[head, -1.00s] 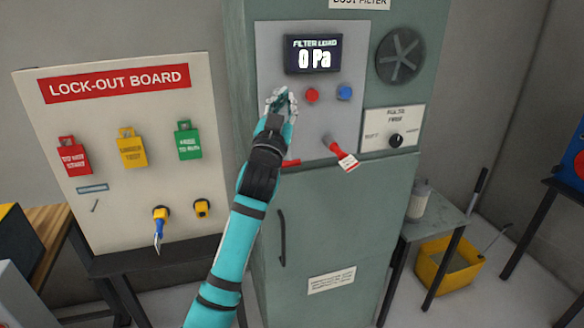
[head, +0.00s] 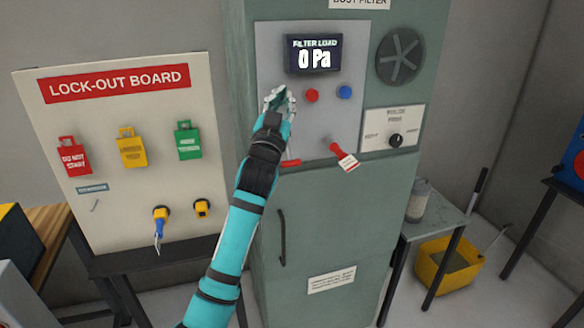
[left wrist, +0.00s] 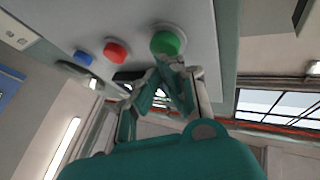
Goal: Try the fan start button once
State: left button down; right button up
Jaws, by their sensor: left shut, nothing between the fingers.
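The green button (left wrist: 166,40) is on the grey control panel (head: 275,45) of the dust filter cabinet. In the left wrist view it is right at the tips of my left gripper (left wrist: 172,66). I cannot tell whether they touch it. In the head view my left gripper (head: 279,94) is shut and empty, and it mostly hides the green button. A red button (head: 311,95) and a blue button (head: 344,92) are to the right. The display (head: 313,54) reads "FILTER LOAD 0 Pa". My right gripper is not in view.
A red-handled switch (head: 342,154) with a tag hangs below the buttons. A knob plate (head: 392,135) and round fan grille (head: 400,56) are to the right. The lock-out board (head: 125,190) with red, yellow and green tags stands left.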

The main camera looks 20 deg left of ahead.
pick_arm(q)
jog(key=shift+w+a, duration=0.3)
jog(key=shift+w, duration=0.05)
dwell(0.5)
jog(key=shift+s+d, duration=0.65)
jog(key=shift+s, duration=0.25)
jog(key=shift+s+d, duration=0.1)
jog(key=s+d, duration=0.2)
jog(key=s, duration=0.1)
jog(key=s+d+p, duration=0.1)
jog(key=shift+s+d, duration=0.1)
jog(key=shift+s, duration=0.3)
jog(key=shift+f, duration=0.1)
